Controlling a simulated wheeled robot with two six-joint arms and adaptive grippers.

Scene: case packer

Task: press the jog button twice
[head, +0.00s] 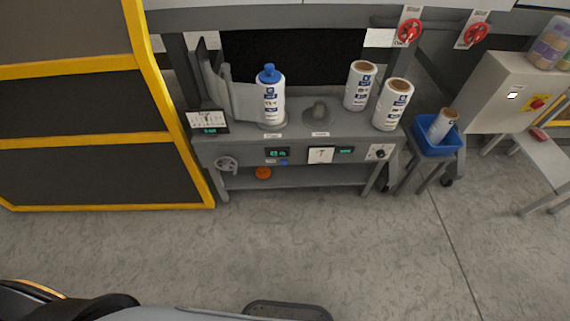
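The grey machine bench (232,150) stands in the upper middle of the head view. Its front face carries a green-lit display (277,153) with a small blue patch (284,162) below it that may be a button. To the right are a white plate with a dark mark (320,155), a second small display (345,150) and a black knob on a white plate (379,153). The labels are too small to read, so I cannot tell which control is the jog button. Neither gripper is in view.
A white bottle with a blue cap (271,100) and two white cylinders (360,87) (393,105) stand on the bench. A yellow-framed guard (175,100) is at left. A blue bin (436,141) and a grey cabinet (495,92) are at right. The floor in front is clear.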

